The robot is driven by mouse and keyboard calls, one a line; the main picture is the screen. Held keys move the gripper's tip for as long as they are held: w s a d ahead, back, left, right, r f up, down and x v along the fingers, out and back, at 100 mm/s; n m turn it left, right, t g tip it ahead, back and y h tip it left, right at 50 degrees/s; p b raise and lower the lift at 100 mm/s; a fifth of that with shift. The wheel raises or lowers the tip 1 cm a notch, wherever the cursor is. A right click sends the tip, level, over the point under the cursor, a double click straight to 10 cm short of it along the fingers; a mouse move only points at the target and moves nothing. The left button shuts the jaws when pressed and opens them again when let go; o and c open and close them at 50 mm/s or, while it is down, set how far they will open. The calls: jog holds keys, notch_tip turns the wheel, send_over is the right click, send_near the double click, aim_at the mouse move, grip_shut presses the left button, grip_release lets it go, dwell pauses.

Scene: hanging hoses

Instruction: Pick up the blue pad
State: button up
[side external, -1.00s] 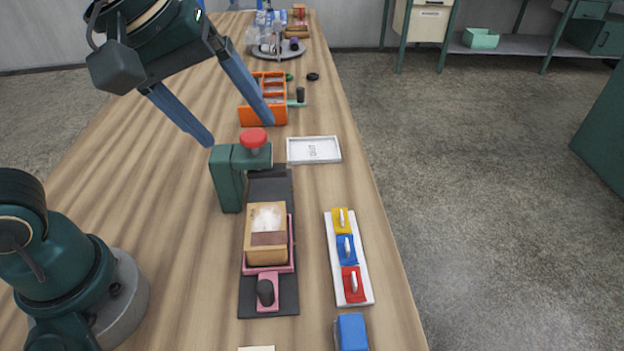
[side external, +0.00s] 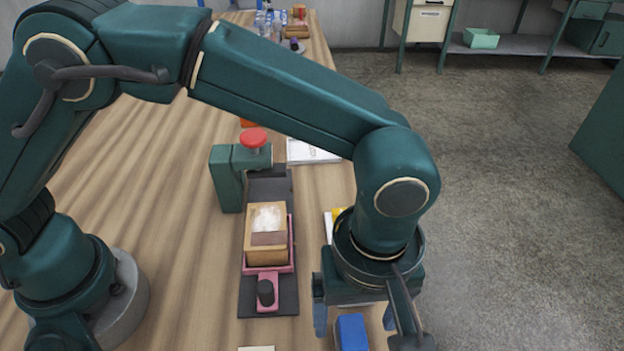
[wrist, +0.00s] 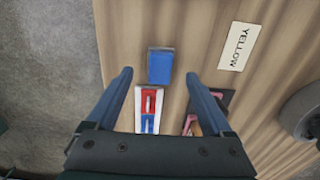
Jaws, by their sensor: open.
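A blue pad (side external: 352,333) lies on the table near the bottom of the side view. In the wrist view the blue pad (wrist: 160,66) shows as a plain blue block between my fingertips in the picture. My gripper (side external: 355,322) points down over it with its fingers open, one on each side; it also shows in the wrist view (wrist: 159,76). It holds nothing. I cannot tell how far the fingertips are above the table. A smaller blue piece (wrist: 147,123) with a handle sits in the white tray beside the red piece (wrist: 148,102).
The white tray (wrist: 138,112) is close to the gripper and mostly hidden in the side view. A dark fixture (side external: 247,297) with a wooden box (side external: 266,220) and a red-topped green press (side external: 228,180) stands to the left. A YELLOW label (wrist: 239,46) lies nearby.

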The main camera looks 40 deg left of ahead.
aim_at(354, 331)
jog(key=shift+f, duration=2.1)
grip_shut()
jog(key=shift+r, duration=0.1)
jog(key=shift+r, duration=0.55)
notch_tip(354, 331, up, 3)
jog(key=shift+f, duration=0.15)
jog(key=w+a+r, duration=0.5)
jog(key=a+r, duration=0.2)
jog(key=a, duration=0.3)
jog(key=shift+a, duration=0.35)
